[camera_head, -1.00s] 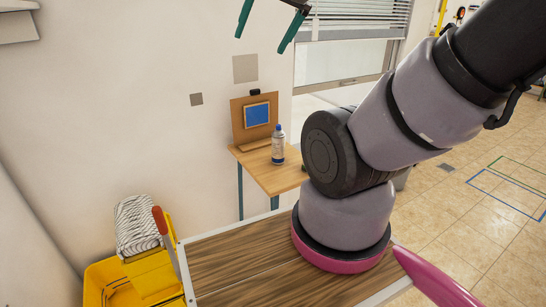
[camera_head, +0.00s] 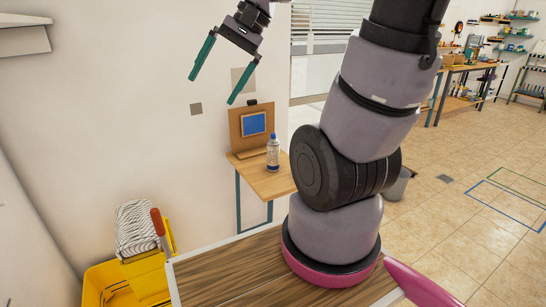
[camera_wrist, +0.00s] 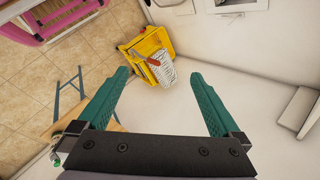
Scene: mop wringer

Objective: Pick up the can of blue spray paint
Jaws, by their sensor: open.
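In the wrist view my gripper (camera_wrist: 163,103) also shows open, with nothing between the fingers. I cannot make out the can clearly in the wrist view.
A wooden board with a blue panel (camera_head: 253,123) stands behind the can. A yellow mop bucket (camera_head: 105,278) with a mop is at lower left, also in the wrist view (camera_wrist: 155,42). A grey bin (camera_head: 399,186) stands right of the table. Tiled floor at right is mostly clear.

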